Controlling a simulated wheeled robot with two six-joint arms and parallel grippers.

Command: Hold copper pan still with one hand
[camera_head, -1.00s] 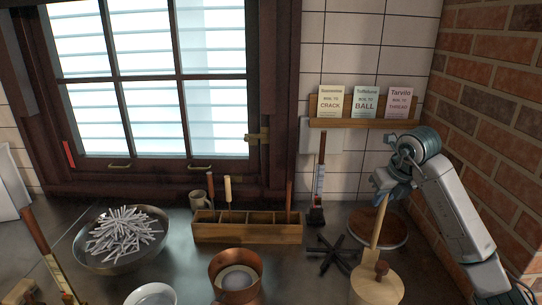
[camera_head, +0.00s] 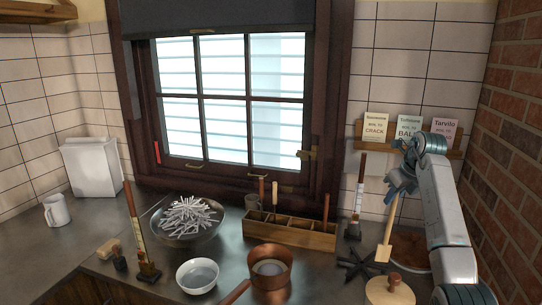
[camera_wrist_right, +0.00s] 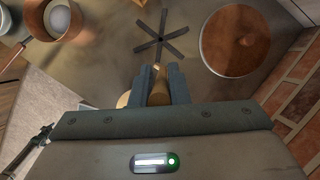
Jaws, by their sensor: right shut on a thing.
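The copper pan (camera_head: 283,279) stands on the dark counter at the lower middle of the head view, with something pale inside. Its handle (camera_head: 236,292) points to the lower left. The pan also shows at the upper left of the right wrist view (camera_wrist_right: 77,30). My right gripper (camera_head: 396,190) is above the counter to the right of the pan and apart from it. It is shut on the wooden handle of a tool (camera_head: 392,218), which hangs down with a flat block at its lower end. The held end shows between the fingers in the wrist view (camera_wrist_right: 158,88). My left gripper is out of view.
A bowl of white sticks (camera_head: 186,236), a white bowl (camera_head: 183,284) and a wooden divided box (camera_head: 290,232) stand around the pan. A black star-shaped trivet (camera_head: 352,268) and a pale knobbed lid (camera_head: 380,297) lie to its right. A brick wall (camera_head: 510,190) bounds the right side.

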